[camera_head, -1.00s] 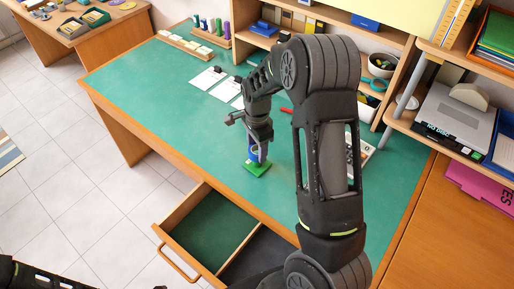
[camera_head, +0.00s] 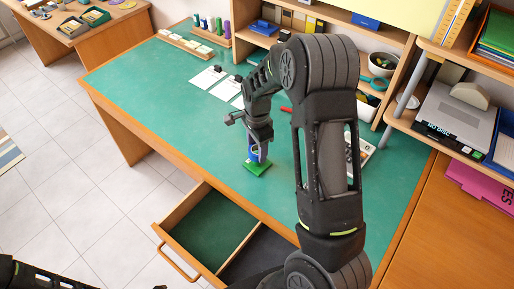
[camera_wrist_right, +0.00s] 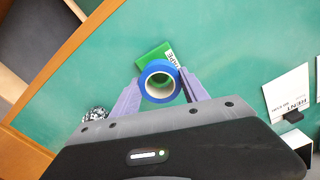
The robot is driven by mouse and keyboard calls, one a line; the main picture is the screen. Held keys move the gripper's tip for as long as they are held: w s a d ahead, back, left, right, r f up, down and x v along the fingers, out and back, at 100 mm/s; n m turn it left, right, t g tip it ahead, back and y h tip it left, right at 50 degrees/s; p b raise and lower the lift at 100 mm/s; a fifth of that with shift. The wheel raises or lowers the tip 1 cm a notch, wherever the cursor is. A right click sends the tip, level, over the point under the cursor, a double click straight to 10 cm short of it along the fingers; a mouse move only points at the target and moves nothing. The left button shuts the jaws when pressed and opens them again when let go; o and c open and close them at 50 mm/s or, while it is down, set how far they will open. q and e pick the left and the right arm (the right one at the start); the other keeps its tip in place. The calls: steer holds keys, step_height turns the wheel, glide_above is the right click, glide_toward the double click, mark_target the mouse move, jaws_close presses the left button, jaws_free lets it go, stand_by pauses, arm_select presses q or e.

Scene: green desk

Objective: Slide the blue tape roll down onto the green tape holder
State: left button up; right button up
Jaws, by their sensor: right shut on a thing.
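The blue tape roll (camera_wrist_right: 146,74) is held between the two fingers of my right gripper (camera_wrist_right: 158,88). In the head view the blue roll (camera_head: 252,153) shows in the right gripper (camera_head: 258,155), just above the green tape holder (camera_head: 257,169). The green holder's base with its TAPE label also shows in the wrist view (camera_wrist_right: 149,57), partly hidden behind the roll. I cannot tell whether the roll is around the holder's post, as no post shows clearly. My left gripper is out of view; only a dark part of my arm shows at the bottom left.
An open drawer (camera_head: 166,236) juts out at the desk's front, below the holder. White cards (camera_head: 208,77) and a wooden rack (camera_head: 186,44) lie farther back. A shelf unit (camera_head: 391,59) stands behind my right arm. The green desk (camera_head: 150,93) is clear left of the holder.

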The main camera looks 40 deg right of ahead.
steer(key=shift+f+b, duration=0.45)
steer(key=shift+f, duration=0.2)
stand_by(0.6)
steer(key=o, duration=1.7)
steer(key=shift+r+p, duration=2.7)
steer(key=shift+r, duration=0.85)
